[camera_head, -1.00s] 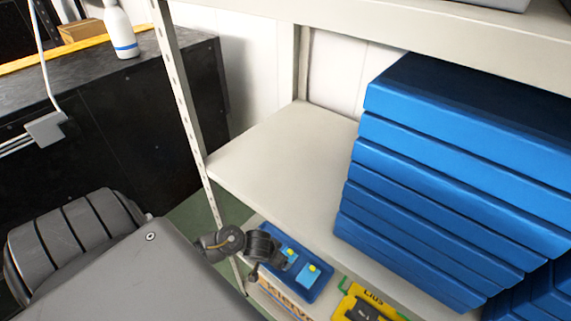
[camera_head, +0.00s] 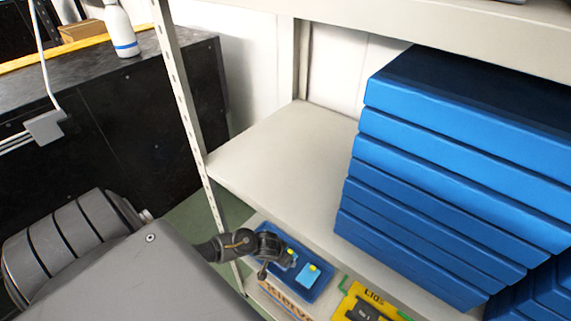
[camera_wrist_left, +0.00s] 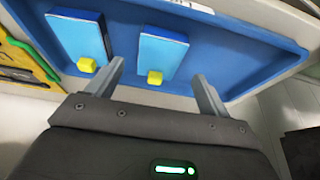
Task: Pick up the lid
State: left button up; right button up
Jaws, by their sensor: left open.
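Two light-blue blocks with yellow knobs, which look like the lids, are in a blue tray (camera_head: 313,292) on the lower shelf. In the left wrist view one lid (camera_wrist_left: 162,52) has its yellow knob (camera_wrist_left: 155,78) between my fingers, with gaps on both sides. The other lid (camera_wrist_left: 75,38) is to its left, outside the fingers. In the head view one lid (camera_head: 308,277) shows clearly and the other is partly hidden by my left gripper. My left gripper (camera_wrist_left: 158,74) is open and empty over the tray. My right gripper is not in view.
A stack of blue boxes (camera_head: 440,170) fills the right of the shelf above. A pale shelf post (camera_head: 183,100) is close to my left arm. The upper shelf's left part (camera_head: 270,150) is bare.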

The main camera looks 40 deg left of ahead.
pick_arm(q)
jog(key=x, duration=0.3)
jog(key=shift+w+f, duration=0.1)
jog(key=shift+f, duration=0.1)
jog(key=c, duration=1.1)
jog(key=shift+r, duration=0.65)
jog(key=s+d+r, duration=0.2)
jog(key=s+r, duration=0.2)
jog(key=s+d+r, duration=0.3)
jog(key=s, duration=0.1)
jog(key=s+d+r, duration=0.2)
jog(key=s+r, duration=0.2)
jog(key=shift+d+r+b, duration=0.3)
jog(key=shift+r+b, duration=0.05)
jog(key=shift+b, duration=0.05)
